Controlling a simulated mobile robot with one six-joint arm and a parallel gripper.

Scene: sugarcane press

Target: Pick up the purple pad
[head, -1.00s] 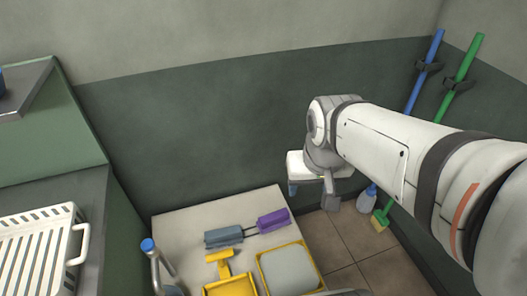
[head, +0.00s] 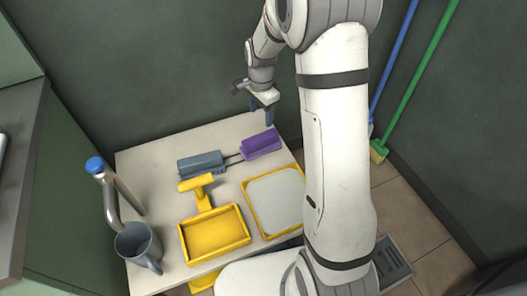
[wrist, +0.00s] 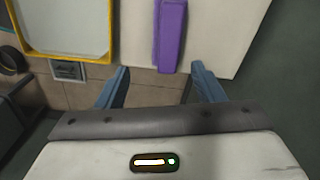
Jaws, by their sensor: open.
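The purple pad (head: 262,144) lies on the cream table (head: 150,160) near its back right corner. A thin dark rod joins its left side to a grey-blue block (head: 202,164). My gripper (head: 262,108) is above and just behind the pad in the head view, fingers pointing down, open and empty.
A yellow-framed pad (head: 275,200), a yellow tray (head: 213,232) and a yellow handled tool (head: 202,190) lie in front. A blue-grey mug (head: 138,245) and a blue-capped tap (head: 108,180) are at left. Green and blue poles (head: 415,85) lean at right.

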